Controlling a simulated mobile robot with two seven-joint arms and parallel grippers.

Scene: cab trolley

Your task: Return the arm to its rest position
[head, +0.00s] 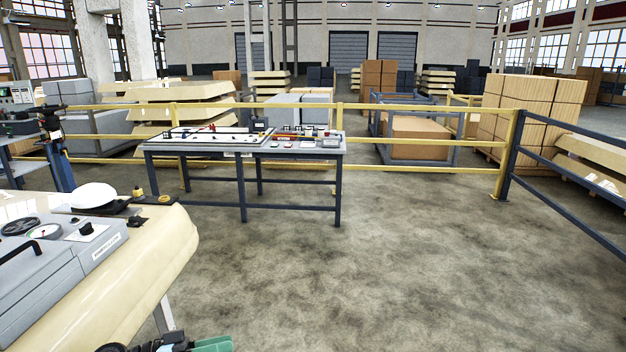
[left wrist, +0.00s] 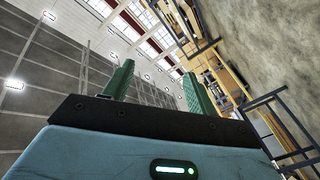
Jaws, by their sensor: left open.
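My left gripper (head: 208,344) shows at the bottom edge of the head view, cut off by the frame, with green fingertips. In the left wrist view my left gripper (left wrist: 158,72) has its two green fingers wide apart with nothing between them. It points up towards the ceiling and windows, tilted, and touches nothing that I can see. My right gripper is in neither view.
A cream-coloured bench (head: 165,255) at the left carries a grey case (head: 70,262) and a white hard hat (head: 94,196). A work table (head: 340,150) stands ahead, before a yellow railing (head: 420,107). The concrete floor (head: 400,270) at centre and right is clear.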

